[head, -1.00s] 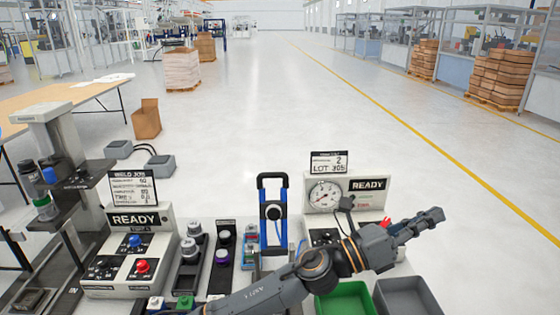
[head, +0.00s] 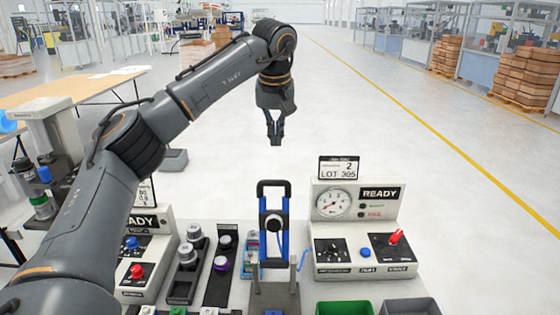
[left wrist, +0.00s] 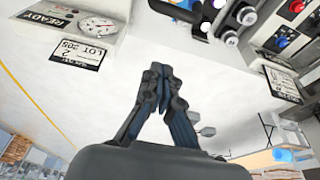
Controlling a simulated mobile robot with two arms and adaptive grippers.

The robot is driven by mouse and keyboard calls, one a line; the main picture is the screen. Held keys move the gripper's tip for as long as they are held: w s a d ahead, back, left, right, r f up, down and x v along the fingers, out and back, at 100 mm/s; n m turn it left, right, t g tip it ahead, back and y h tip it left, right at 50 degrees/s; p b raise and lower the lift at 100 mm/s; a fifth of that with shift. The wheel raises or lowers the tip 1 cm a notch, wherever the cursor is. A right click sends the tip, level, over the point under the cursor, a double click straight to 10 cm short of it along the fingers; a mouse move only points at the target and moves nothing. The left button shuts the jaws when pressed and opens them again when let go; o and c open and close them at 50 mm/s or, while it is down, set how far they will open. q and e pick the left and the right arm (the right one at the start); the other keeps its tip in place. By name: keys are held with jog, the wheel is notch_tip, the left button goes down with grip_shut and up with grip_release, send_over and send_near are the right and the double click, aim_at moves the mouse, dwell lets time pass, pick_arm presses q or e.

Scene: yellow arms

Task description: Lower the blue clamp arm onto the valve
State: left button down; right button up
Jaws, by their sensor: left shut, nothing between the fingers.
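The clamp arm (head: 264,240) has two blue side bars and a black handle across its top. It stands upright at the middle of the bench in the head view, above a grey fixture (head: 274,296). In the left wrist view, part of its blue and black frame (left wrist: 178,11) shows at the top edge. I cannot make out the valve clearly. My left gripper (head: 275,140) is shut and empty, pointing down, above and apart from the clamp's handle. Its closed fingers also show in the left wrist view (left wrist: 160,75). My right gripper is out of view.
Grey-capped parts in a black holder (head: 188,257) and a button box (head: 145,262) stand left. Green (head: 345,308) and grey (head: 410,306) bins lie at the front right.

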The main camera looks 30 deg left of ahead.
pick_arm(q)
jog(key=p+x, duration=0.3)
jog(key=x, duration=0.7)
jog(key=s, duration=0.1)
jog(key=s+d+p, duration=0.1)
jog(key=s+d, duration=0.1)
jog(key=shift+s+d+r+p, duration=0.15)
jog(key=shift+s+r+p, duration=0.1)
jog(key=shift+p, duration=0.05)
jog(key=shift+w+d, duration=0.1)
